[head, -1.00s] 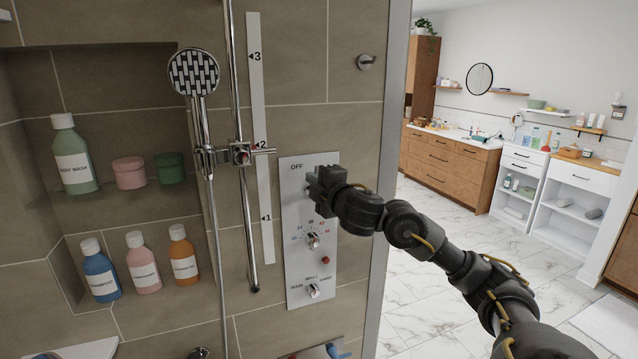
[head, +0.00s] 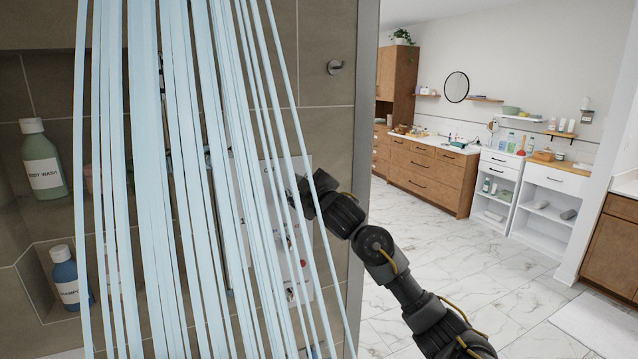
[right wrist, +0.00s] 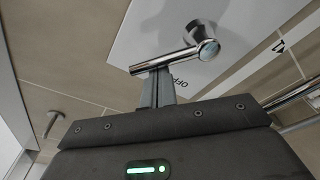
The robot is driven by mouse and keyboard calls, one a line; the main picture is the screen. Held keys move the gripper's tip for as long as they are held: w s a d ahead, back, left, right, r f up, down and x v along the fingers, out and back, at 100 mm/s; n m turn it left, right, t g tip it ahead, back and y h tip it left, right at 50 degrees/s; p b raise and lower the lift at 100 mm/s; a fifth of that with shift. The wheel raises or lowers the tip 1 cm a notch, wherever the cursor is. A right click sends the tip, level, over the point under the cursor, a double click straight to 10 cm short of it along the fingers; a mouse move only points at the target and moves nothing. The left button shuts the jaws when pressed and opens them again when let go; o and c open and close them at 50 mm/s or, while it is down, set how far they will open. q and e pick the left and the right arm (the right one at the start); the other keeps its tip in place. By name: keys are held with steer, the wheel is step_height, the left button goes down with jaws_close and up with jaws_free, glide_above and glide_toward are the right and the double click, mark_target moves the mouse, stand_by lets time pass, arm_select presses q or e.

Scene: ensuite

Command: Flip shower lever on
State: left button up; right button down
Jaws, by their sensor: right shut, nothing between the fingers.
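The shower lever (right wrist: 178,58) is a chrome bar with a round knob end. It stands out from the white control panel (right wrist: 135,32) in the right wrist view, near the "OFF" lettering. My right gripper (right wrist: 157,74) is shut with nothing between its fingers, and its fingertips are at the lever's left end; I cannot tell whether they touch. In the head view my right gripper (head: 297,196) is at the upper part of the panel (head: 299,165), and the lever is hidden there. Pale blue water streams (head: 170,150) fall in front of the panel. My left gripper is not in view.
A green body wash bottle (head: 42,165) and a blue bottle (head: 65,280) stand in wall niches at the left. A robe hook (head: 334,67) is on the tiled wall. Wooden cabinets (head: 425,172) and open marble floor (head: 480,260) lie to the right.

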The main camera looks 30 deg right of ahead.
steer(key=shift+s+d+f+m+h+p, duration=0.1)
steer(key=shift+d+f+m+h+p, duration=0.4)
steer(key=shift+m, duration=1.35)
steer(key=shift+s+d+f+m+h+p, duration=0.1)
steer(key=shift+d+f+m+h, duration=0.4)
steer(key=shift+m, duration=1.4)
steer(key=shift+s+d+f+m+h+p, duration=0.1)
steer(key=shift+d+f+m+h+p, duration=0.15)
steer(key=shift+d+f+m, duration=1.05)
steer(key=shift+a+r+m, duration=0.4)
steer(key=shift+a+m, duration=0.25)
steer(key=shift+m, duration=0.1)
steer(key=shift+r, duration=0.1)
step_height(320, 180, up, 4)
steer(key=p, duration=0.4)
steer(key=s+a+f+b, duration=0.1)
steer(key=s+b, duration=0.3)
steer(key=s, duration=0.5)
steer(key=shift+f, duration=0.35)
